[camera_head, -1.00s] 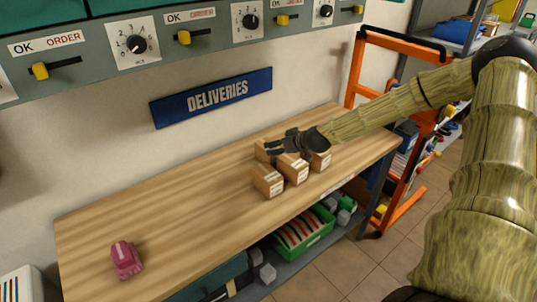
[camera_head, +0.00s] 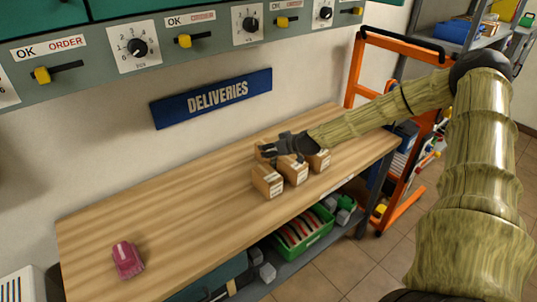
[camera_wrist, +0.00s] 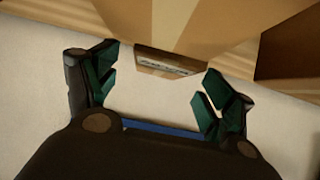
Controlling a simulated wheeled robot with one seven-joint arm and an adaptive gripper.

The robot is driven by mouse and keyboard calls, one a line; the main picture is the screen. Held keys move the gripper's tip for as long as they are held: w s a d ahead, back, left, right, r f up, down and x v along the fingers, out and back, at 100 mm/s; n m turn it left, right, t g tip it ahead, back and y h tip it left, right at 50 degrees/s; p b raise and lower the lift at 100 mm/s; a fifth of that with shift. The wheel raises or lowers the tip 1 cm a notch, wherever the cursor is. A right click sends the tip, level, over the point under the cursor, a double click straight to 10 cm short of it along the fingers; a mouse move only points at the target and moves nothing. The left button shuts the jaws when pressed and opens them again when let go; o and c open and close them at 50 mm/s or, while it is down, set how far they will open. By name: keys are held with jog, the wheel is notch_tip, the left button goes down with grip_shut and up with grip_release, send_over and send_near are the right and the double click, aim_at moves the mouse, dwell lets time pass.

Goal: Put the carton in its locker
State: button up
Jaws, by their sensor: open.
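Several small brown cartons stand close together on the wooden bench. A front carton (camera_head: 267,181), a middle carton (camera_head: 293,169) and a right carton (camera_head: 320,160) show in the head view. A further carton (camera_head: 262,156) behind them is mostly hidden by my gripper (camera_head: 270,149). My gripper is open, low over the back of the group. In the wrist view a carton with a pale label (camera_wrist: 165,63) lies ahead, between the lines of the spread fingers; I cannot tell whether they touch it. A larger-looking carton top fills the upper part there. No locker can be identified.
The bench (camera_head: 180,230) is clear on its left, except for a pink object (camera_head: 127,260). A blue DELIVERIES sign (camera_head: 212,97) is on the wall behind, below a grey control panel (camera_head: 100,60). An orange trolley (camera_head: 402,47) stands beyond the right end.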

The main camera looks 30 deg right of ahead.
jog(key=shift+x, duration=0.85)
jog(key=c, duration=1.5)
grip_shut()
jog(key=shift+r, duration=0.1)
